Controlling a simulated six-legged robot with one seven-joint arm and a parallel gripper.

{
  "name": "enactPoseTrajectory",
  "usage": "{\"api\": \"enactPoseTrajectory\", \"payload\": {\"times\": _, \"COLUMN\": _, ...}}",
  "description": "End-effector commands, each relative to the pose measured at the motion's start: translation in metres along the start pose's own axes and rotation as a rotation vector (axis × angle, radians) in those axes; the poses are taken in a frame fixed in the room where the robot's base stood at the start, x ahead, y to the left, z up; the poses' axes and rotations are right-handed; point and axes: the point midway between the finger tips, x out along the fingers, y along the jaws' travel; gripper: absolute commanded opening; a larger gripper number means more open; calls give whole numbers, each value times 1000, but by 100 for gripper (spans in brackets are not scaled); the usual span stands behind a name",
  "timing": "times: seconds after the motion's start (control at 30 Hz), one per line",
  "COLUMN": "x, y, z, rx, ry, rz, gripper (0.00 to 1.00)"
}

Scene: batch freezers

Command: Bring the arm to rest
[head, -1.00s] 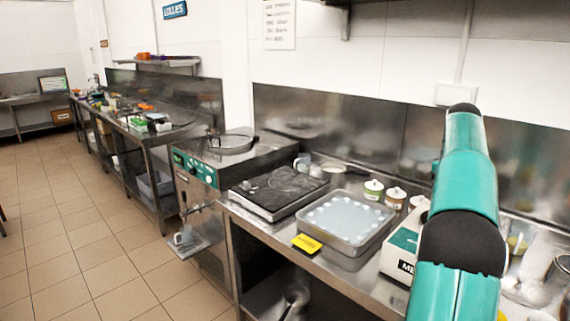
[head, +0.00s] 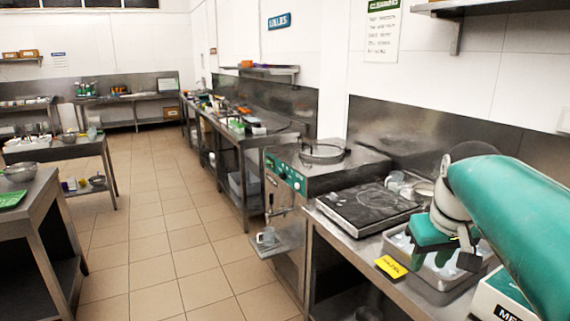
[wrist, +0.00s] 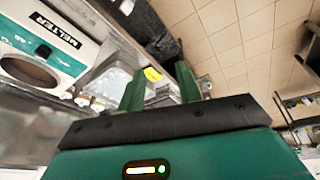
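My arm (head: 520,215) is teal and reaches in from the right in the head view. My gripper (head: 450,260) is over the metal tray (head: 433,284) on the steel counter and hides part of it. In the wrist view the two green fingers of my gripper (wrist: 160,92) stand apart with a gap between them. I see nothing held in that gap; counter items show beyond it.
A yellow label (head: 391,266) sits at the counter's front edge. A dark hot plate (head: 367,208) and a batch freezer (head: 310,180) stand to its left. A white melter (head: 508,296) is at lower right. Tiled floor (head: 165,235) lies open between the benches.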

Motion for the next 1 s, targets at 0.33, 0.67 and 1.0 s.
{"api": "enactPoseTrajectory", "payload": {"times": 0.33, "x": 31, "y": -117, "z": 102, "rx": 9, "ry": 143, "rz": -42, "gripper": 35}}
{"api": "enactPoseTrajectory", "payload": {"times": 0.67, "x": 54, "y": -146, "z": 142, "rx": 25, "ry": 191, "rz": -66, "gripper": 35}}
{"api": "enactPoseTrajectory", "payload": {"times": 1.0, "x": 54, "y": -145, "z": 142, "rx": 24, "ry": 190, "rz": -65, "gripper": 35}}
